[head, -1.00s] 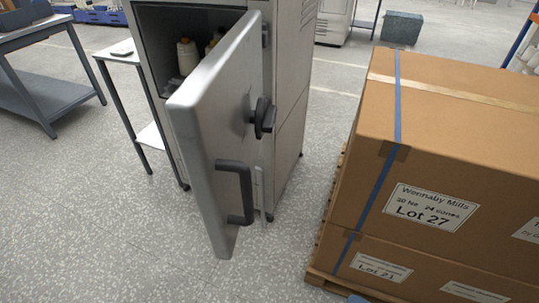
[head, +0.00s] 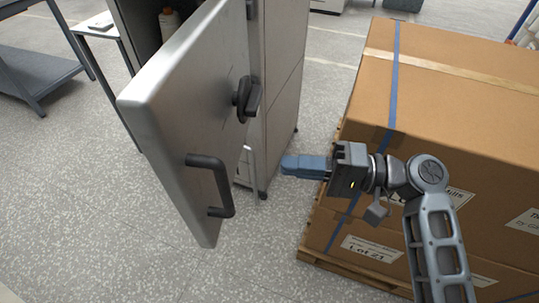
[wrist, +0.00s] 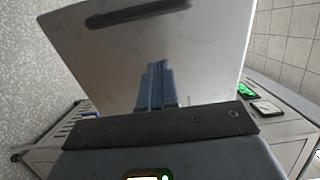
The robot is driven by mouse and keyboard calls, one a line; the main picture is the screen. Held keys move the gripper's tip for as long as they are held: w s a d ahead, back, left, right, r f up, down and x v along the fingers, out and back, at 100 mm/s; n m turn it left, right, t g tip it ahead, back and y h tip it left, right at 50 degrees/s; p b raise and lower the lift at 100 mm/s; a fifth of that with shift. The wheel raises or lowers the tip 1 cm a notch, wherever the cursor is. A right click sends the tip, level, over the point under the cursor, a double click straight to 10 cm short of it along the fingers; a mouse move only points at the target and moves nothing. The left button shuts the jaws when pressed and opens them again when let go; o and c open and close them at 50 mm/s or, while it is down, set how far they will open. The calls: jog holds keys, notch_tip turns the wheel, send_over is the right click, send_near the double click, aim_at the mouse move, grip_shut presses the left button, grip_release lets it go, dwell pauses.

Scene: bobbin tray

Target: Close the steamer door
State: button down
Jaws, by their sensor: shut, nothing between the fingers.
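The steamer door (head: 185,100) stands wide open in the head view, its flat outer face turned toward the right. It carries a dark bar handle (head: 211,187) low down and a dark latch knob (head: 246,99) near the hinge side. The steamer cabinet (head: 283,80) stands behind it. My gripper (head: 284,166) is to the right of the door, pointing left, its blue fingers shut and empty. In the wrist view the door face (wrist: 205,50) fills the area beyond the fingers (wrist: 156,85), with the handle (wrist: 135,13) at the top. Whether the fingertips touch the door I cannot tell.
Strapped cardboard boxes (head: 460,100) on a wooden pallet (head: 330,262) stand close on the right, behind my arm. A small side table (head: 97,28) and a grey bench (head: 40,70) are at left. Speckled floor in front of the door is clear.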

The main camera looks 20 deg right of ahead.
jog(key=p+x, duration=0.1)
jog(key=x, duration=1.2)
jog(key=shift+p, duration=0.4)
